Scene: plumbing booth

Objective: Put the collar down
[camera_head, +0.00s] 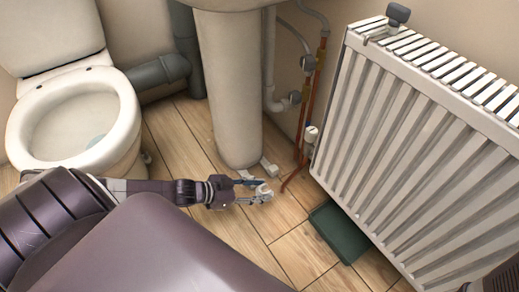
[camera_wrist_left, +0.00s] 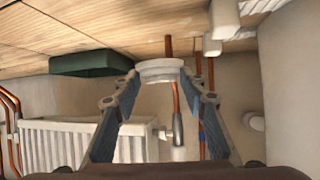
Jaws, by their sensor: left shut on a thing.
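The collar is a small white ring (camera_head: 264,192). My left gripper (camera_head: 259,190) is shut on it, low over the wood floor in front of the sink pedestal's foot. In the left wrist view, where the floor is at the top, the collar (camera_wrist_left: 160,70) sits between the fingertips of the left gripper (camera_wrist_left: 161,82). I cannot tell whether the collar touches the floor.
A green tray (camera_head: 338,234) lies on the floor by the white radiator (camera_head: 420,140). Copper pipes (camera_head: 306,110) stand behind the collar. The pedestal (camera_head: 230,100) and toilet (camera_head: 75,115) are left. Bare wood floor (camera_head: 300,250) lies in front.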

